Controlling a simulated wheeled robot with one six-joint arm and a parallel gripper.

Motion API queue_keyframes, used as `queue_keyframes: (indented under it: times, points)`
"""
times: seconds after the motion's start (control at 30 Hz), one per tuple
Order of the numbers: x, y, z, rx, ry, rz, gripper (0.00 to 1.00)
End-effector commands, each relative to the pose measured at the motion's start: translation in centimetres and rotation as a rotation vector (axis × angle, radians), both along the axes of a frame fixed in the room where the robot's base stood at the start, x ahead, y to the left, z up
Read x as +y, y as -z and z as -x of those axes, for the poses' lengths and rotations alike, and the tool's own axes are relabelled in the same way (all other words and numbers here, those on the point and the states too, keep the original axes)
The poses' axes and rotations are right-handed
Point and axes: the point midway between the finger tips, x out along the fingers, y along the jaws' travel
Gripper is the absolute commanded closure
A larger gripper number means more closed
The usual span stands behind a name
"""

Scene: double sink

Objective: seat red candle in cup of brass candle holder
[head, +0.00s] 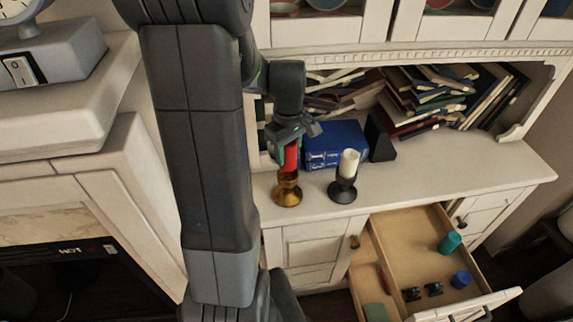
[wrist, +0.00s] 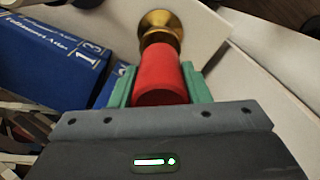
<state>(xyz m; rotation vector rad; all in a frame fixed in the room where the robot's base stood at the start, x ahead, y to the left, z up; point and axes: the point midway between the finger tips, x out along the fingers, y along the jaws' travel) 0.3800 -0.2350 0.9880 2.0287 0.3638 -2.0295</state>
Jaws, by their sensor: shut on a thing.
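The red candle (head: 291,156) is upright in my gripper (head: 289,148). In the wrist view the candle (wrist: 158,78) sits between the two green fingers, which are shut on it. The brass candle holder (head: 287,190) stands on the white cabinet top, directly below the candle. The holder also shows in the wrist view (wrist: 160,27), just beyond the candle's far end. The candle's lower end appears to meet the holder's cup. I cannot tell whether it is inside the cup or just above it, as the cup's mouth is hidden.
A black holder (head: 343,189) with a white candle (head: 348,163) stands to the right. Blue books (head: 335,145) and a black bookend (head: 379,138) are behind. An open drawer (head: 410,250) juts out below. The cabinet top (head: 450,170) is clear at the right.

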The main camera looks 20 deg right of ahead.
Motion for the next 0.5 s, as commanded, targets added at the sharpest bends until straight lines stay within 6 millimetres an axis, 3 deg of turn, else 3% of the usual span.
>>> queue_keyframes:
  times: [0.4, 0.5]
  points:
    - [0.0, 4.8, 0.0, 0.001, 0.000, -0.001, 0.83]
    - [0.0, 5.2, 0.0, 0.000, 0.000, 0.001, 0.83]
